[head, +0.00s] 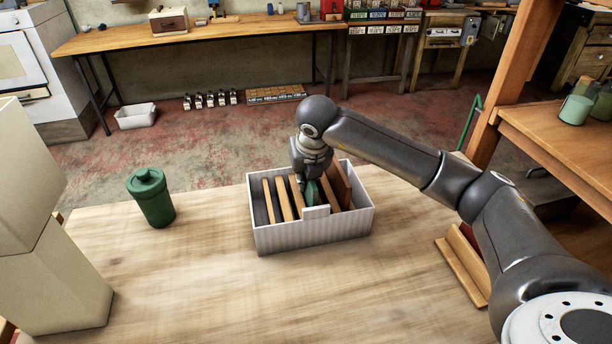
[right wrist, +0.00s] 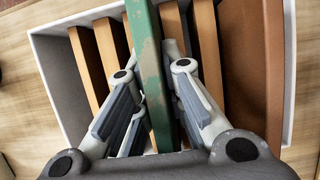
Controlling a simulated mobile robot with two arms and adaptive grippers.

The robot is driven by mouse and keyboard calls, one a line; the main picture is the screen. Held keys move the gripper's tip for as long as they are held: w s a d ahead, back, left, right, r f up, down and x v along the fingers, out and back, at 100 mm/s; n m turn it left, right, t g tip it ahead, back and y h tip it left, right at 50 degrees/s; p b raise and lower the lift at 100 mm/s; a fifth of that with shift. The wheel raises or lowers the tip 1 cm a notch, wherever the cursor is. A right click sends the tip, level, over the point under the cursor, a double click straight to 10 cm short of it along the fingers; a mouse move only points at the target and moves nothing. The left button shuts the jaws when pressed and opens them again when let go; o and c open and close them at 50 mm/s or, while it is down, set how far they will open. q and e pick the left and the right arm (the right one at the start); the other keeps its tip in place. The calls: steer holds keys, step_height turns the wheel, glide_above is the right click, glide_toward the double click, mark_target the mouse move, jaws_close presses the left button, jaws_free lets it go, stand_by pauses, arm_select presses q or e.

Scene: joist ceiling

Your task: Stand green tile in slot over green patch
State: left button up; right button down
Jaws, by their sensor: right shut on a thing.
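The green tile (head: 313,194) is upright in my right gripper (head: 312,181), inside a pale ribbed box (head: 312,233) on the table. In the right wrist view the tile (right wrist: 152,75) runs between both fingers of the right gripper (right wrist: 152,92), which are shut on it; its green face has worn brown spots. Wooden dividers (head: 269,202) stand on both sides of it. The tile's lower edge is hidden, so I cannot tell whether it touches the box floor. I cannot see the green patch. My left gripper is not in view.
A tilted brown panel (head: 341,184) stands at the box's right end. A dark green lidded cup (head: 152,198) stands left of the box. Cream blocks (head: 52,285) are at the left edge. A wooden holder (head: 462,265) lies at the right. The front table area is clear.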

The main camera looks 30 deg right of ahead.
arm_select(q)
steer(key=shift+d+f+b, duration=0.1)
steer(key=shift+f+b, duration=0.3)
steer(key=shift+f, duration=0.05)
arm_select(e)
steer(key=shift+f, duration=0.3)
steer(key=c, duration=1.4)
jaws_free()
steer(key=shift+c, duration=0.2)
steer(key=v, duration=0.7)
steer(key=shift+s+r, duration=0.1)
steer(key=shift+r, duration=0.15)
steer(key=shift+s+r, duration=0.1)
steer(key=shift+r, duration=0.15)
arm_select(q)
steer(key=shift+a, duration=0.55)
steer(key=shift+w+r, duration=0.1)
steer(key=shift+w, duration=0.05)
